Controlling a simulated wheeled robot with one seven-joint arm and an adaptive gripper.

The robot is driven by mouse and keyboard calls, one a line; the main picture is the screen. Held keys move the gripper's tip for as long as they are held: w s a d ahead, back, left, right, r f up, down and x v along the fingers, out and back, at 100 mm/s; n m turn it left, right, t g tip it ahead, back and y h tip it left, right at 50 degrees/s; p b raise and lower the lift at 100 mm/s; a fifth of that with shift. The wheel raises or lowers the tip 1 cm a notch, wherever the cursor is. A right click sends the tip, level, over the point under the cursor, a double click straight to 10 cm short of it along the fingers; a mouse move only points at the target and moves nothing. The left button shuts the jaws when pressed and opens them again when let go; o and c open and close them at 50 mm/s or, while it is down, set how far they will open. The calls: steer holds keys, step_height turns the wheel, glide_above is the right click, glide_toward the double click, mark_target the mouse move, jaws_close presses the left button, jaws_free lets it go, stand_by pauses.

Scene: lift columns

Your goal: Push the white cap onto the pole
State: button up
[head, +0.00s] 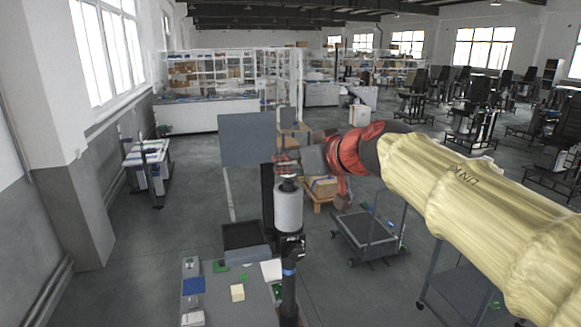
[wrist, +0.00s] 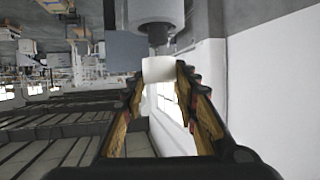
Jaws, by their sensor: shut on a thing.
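The pole (head: 288,208) stands upright in the head view, a black column with a fat light-grey cylinder near its top and a dark tip above that. My gripper (head: 286,166) reaches in from the right, over the pole's top. In the wrist view my gripper (wrist: 159,78) is shut on the white cap (wrist: 158,69), held between its fingertips. That view is upside down; the pole's grey cylinder (wrist: 155,10) and dark tip are in line with the cap. I cannot tell whether cap and tip touch. The cap is too small to make out in the head view.
A grey panel (head: 245,138) stands behind and left of the pole. A table (head: 225,303) with small green, blue and yellowish items is in front. A dark cart (head: 365,232) stands to the right. Floor is open on the left.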

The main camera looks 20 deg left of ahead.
mark_target(289, 181)
steer(key=shift+f+b, duration=0.55)
steer(key=shift+b, duration=0.2)
steer(key=shift+r, duration=0.1)
steer(key=shift+r, duration=0.1)
steer(key=shift+s+d+f+p, duration=0.1)
steer(key=shift+s+f+p, duration=0.05)
steer(key=shift+f+p, duration=0.4)
steer(key=shift+f+p, duration=0.85)
steer(key=shift+p, duration=0.25)
stand_by(0.5)
steer(key=shift+p, duration=0.7)
steer(key=shift+f+p, duration=0.55)
steer(key=shift+p, duration=0.15)
stand_by(2.3)
steer(key=o, duration=1)
